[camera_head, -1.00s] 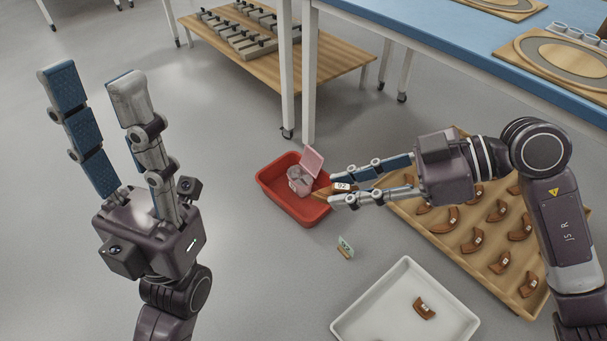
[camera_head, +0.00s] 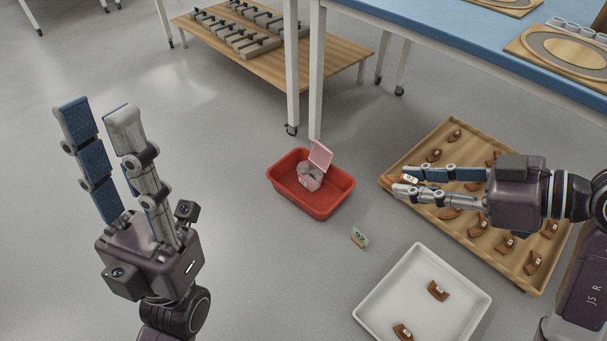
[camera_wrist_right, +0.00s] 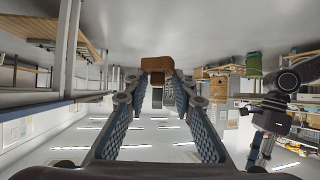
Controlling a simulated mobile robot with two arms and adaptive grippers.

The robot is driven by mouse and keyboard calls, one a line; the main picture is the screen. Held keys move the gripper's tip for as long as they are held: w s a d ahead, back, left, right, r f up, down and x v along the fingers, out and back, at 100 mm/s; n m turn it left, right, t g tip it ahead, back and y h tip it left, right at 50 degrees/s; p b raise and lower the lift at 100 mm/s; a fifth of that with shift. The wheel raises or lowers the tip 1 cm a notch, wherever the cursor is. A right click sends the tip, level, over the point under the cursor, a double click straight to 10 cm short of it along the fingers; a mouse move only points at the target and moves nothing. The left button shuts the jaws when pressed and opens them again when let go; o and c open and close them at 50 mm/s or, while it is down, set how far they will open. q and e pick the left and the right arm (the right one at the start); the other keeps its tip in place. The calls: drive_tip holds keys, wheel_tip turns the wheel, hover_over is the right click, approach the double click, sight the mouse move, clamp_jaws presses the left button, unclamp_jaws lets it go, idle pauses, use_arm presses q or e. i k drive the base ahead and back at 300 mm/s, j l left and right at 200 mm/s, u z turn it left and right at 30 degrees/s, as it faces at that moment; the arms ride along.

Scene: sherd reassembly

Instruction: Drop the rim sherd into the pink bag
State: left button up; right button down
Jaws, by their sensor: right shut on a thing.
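My right gripper (camera_head: 404,184) is shut on a brown sherd (camera_wrist_right: 157,64) with a white number label, held at its fingertips. In the head view the held sherd (camera_head: 398,180) shows at the left edge of the wooden tray, well right of the pink bag. The pink bag (camera_head: 320,154) stands open in the red bin (camera_head: 335,205) on the floor, with something grey in it. Whether the held sherd is the rim sherd I cannot tell. My left gripper (camera_head: 98,106) is open and empty, pointing up at the left.
A wooden tray (camera_head: 447,133) of several labelled sherds lies under my right arm. A white tray (camera_head: 458,283) with two sherds is in front. A small numbered card (camera_head: 359,238) stands on the floor. A blue-topped table (camera_head: 440,38) is behind. The left floor is clear.

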sight(309, 187)
drive_tip(key=i+j+z, duration=0.15)
drive_tip(key=j, duration=0.3)
drive_tip(key=i+j+z, duration=0.15)
drive_tip(key=j, duration=0.3)
drive_tip(key=i+j+z, duration=0.15)
drive_tip(key=j, duration=0.3)
drive_tip(key=j+z, duration=0.15)
drive_tip(key=j, duration=0.35)
drive_tip(key=i+j+z, duration=0.15)
drive_tip(key=i, duration=0.3)
drive_tip(key=i+j+z, duration=0.15)
drive_tip(key=i, duration=0.3)
drive_tip(key=i+j+z, duration=0.2)
drive_tip(key=i+j, duration=0.2)
